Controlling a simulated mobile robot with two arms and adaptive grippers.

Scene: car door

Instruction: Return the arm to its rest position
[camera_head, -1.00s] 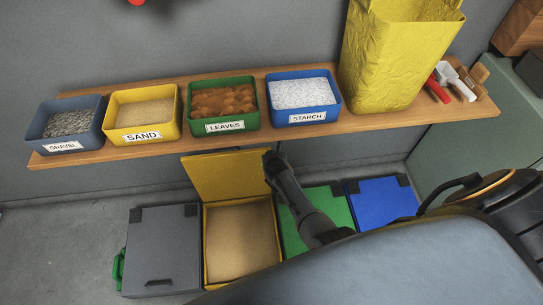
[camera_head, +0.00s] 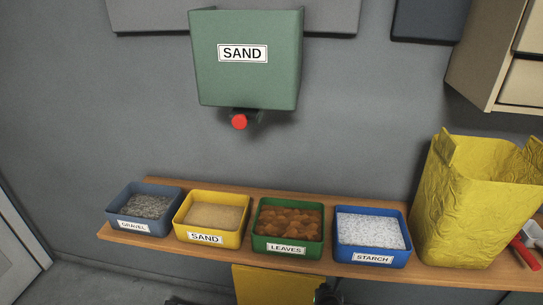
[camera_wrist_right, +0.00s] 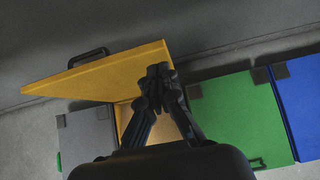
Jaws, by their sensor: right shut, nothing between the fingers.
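My right gripper (camera_head: 325,293) shows only as a dark tip at the bottom edge of the head view, in front of the raised yellow lid (camera_head: 275,285). In the right wrist view, its two black fingers (camera_wrist_right: 158,72) come together at the tips with nothing between them. There they appear over the open yellow box, whose raised lid (camera_wrist_right: 110,80) has a black handle. I cannot tell whether the fingers touch the lid. Most of the right arm is hidden, and my left gripper is out of view.
A wooden shelf (camera_head: 130,234) holds gravel (camera_head: 145,207), sand (camera_head: 212,216), leaves (camera_head: 288,222) and starch (camera_head: 370,230) bins, plus a yellow bag (camera_head: 475,205). A green sand dispenser (camera_head: 247,80) hangs above. Green (camera_wrist_right: 235,115) and blue (camera_wrist_right: 300,95) lids lie right of the open box.

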